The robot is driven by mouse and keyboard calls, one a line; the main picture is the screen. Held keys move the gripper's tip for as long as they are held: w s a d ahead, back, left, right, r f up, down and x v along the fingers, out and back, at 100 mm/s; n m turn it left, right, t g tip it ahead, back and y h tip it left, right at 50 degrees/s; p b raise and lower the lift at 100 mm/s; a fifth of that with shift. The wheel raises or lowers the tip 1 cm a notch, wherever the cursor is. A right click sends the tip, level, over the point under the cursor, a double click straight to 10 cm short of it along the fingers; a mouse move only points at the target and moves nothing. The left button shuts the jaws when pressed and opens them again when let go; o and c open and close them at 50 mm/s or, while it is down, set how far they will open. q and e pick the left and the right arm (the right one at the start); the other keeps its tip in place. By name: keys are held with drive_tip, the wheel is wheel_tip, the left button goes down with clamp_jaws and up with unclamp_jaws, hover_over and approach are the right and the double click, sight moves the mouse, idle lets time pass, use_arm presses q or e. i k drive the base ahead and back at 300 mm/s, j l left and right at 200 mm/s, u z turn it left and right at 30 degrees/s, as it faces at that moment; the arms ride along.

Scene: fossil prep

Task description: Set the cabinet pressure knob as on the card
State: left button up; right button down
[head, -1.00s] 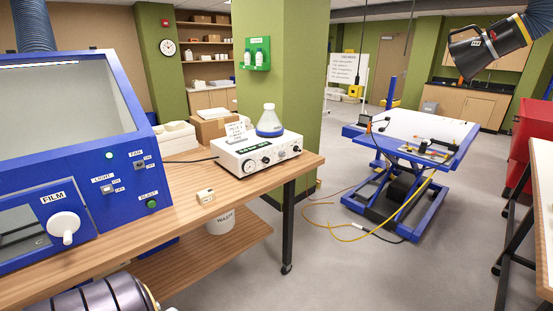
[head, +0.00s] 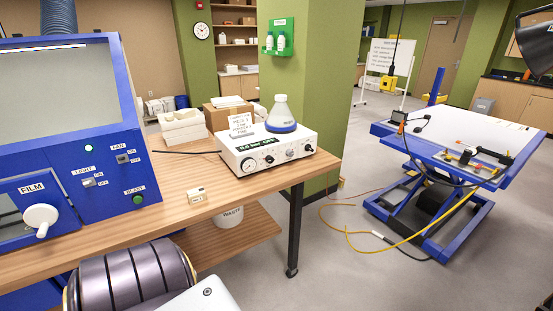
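A white control unit (head: 285,148) stands on the wooden bench. Its front has a small dark display with green text (head: 264,142), a round dial gauge (head: 248,164) and several small knobs, one of them black (head: 269,159). A small white printed card (head: 240,124) stands upright on top, towards its left side; its lettering is too small to read surely. The blue cabinet (head: 137,186) is at the left, with a window, FAN and LIGHT switches, a green BLAST button (head: 138,199) and a white FILM knob (head: 41,217). Neither gripper is in view.
A small cream block (head: 197,195) lies on the bench (head: 225,188) in front. Cardboard and white boxes stand behind. A blue lift table (head: 450,155) stands right, with hoses on the floor. My arm fills the bottom left.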

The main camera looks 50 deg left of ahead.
sight(268, 159)
drive_tip(key=i+l+u, duration=0.15)
drive_tip(key=i+u, duration=0.3)
drive_tip(key=i+l+u, duration=0.2)
drive_tip(key=i+u, duration=0.15)
drive_tip(key=u, duration=0.15)
drive_tip(key=i+l+u, duration=0.3)
drive_tip(key=u, duration=0.15)
drive_tip(key=i+l+u, duration=0.3)
drive_tip(key=l+u, duration=0.2)
drive_tip(key=i+l+u, duration=0.15)
drive_tip(key=l+u, duration=0.55)
drive_tip(key=l, duration=0.15)
drive_tip(key=i+l+u, duration=0.2)
drive_tip(key=l, duration=0.2)
drive_tip(key=k, duration=0.1)
